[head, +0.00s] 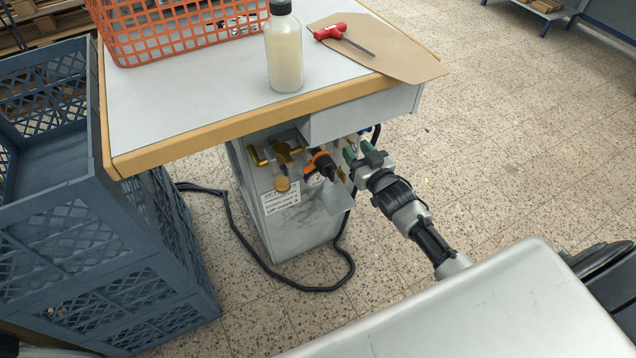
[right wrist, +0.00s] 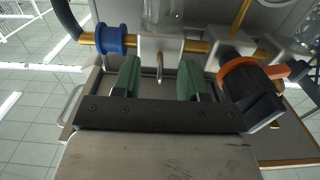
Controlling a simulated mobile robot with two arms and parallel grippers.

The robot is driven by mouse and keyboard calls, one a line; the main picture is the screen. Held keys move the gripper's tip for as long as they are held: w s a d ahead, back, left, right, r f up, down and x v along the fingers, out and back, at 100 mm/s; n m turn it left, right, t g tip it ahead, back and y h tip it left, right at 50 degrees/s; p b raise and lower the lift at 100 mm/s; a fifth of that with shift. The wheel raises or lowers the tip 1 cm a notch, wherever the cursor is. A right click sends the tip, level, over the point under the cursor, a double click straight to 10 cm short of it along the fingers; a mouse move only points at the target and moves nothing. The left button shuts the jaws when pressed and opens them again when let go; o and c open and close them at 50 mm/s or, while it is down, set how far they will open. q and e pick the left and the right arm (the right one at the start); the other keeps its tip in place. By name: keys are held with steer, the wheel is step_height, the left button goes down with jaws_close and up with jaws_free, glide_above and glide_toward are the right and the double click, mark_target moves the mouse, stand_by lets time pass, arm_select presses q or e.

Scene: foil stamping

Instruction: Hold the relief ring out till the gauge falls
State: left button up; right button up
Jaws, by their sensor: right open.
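My right gripper (head: 359,152) is beside the fittings under the table's edge. In the right wrist view its two green fingertips (right wrist: 160,80) are apart. A small metal ring (right wrist: 159,68) hangs below a pale block on a brass pipe, in the gap between the fingertips. The fingers do not appear to touch it. In the head view the ring is too small to make out. A round pale gauge face (head: 314,181) is partly hidden behind an orange and black knob (head: 322,164); its needle cannot be read. My left gripper is not in view.
In the right wrist view, a blue collar (right wrist: 110,40) is left of the ring and the orange-black knob (right wrist: 252,85) is close right. Above, the table (head: 190,105) holds a bottle (head: 284,55), an orange basket (head: 180,38) and a red-handled tool (head: 331,31). Blue crates (head: 90,270) stand left.

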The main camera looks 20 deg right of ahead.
stand_by(0.3)
steer(key=s+p, duration=0.5)
steer(key=s, duration=0.5)
steer(key=shift+d, duration=0.4)
stand_by(0.5)
